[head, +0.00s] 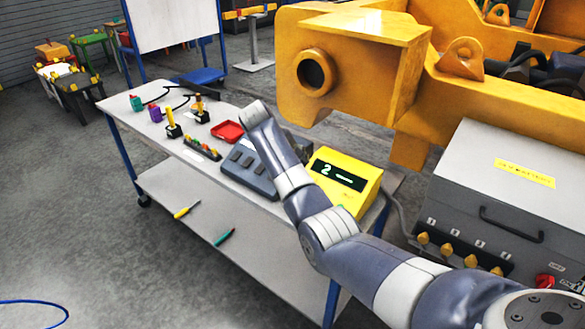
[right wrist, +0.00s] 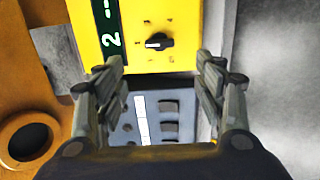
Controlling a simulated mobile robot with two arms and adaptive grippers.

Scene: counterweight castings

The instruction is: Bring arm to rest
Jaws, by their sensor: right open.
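My right arm (head: 325,225) comes in from the lower right in the head view and reaches over the table (head: 150,110). Its gripper is mostly hidden behind the arm there. In the right wrist view my right gripper (right wrist: 160,64) is open, its two fingers apart with nothing between them. Beyond the fingers are a yellow box (head: 345,178) with a display reading 2 and a black knob (right wrist: 158,42), and a grey panel (head: 240,170) with dark rocker switches. I cannot tell how far the fingertips are from them. My left gripper is not in view.
A large yellow casting (head: 350,40) stands behind the table. A grey cabinet (head: 510,180) is at the right. A red tray (head: 228,131) and several small tools stand on the tabletop. Two screwdrivers lie on the lower shelf (head: 210,220).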

